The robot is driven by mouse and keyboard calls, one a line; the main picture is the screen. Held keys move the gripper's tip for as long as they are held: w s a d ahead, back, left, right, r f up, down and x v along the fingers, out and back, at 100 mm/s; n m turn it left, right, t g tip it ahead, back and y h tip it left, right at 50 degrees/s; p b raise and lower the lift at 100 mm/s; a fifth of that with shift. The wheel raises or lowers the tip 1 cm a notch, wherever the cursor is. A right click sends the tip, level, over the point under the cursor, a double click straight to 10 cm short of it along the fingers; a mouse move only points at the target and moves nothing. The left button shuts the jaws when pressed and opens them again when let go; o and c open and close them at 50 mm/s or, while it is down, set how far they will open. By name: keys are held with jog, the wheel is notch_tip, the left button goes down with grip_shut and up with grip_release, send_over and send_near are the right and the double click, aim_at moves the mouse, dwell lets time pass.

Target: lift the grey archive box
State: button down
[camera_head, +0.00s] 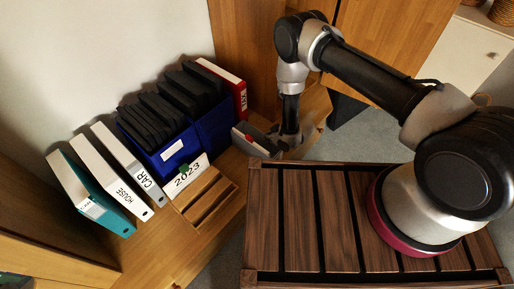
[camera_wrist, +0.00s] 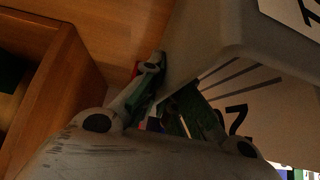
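A grey box-like thing (camera_head: 254,141), which looks like the grey archive box, is beside my gripper in the head view, right of the blue bin. In the wrist view a large grey body (camera_wrist: 215,45) with a white label fills the upper right, very close. My gripper (camera_wrist: 170,88) has its two fingers either side of the near lower corner of this grey body. The right fingertip is partly hidden behind it. I cannot tell whether the fingers press on it. In the head view my gripper (camera_head: 284,141) points down at its right end, fingertips unclear.
A blue bin (camera_head: 175,153) with black folders stands by the wall, a red binder (camera_head: 236,85) behind it. White binders and a teal binder (camera_head: 96,200) stand left. A white "2023" label (camera_head: 187,178) is in front. A dark slatted top (camera_head: 300,220) lies in the foreground.

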jog(key=shift+w+a+r, duration=0.1)
jog(key=shift+r, duration=1.2)
jog(key=shift+w+r, duration=0.1)
jog(key=shift+r, duration=1.15)
jog(key=shift+s, duration=0.1)
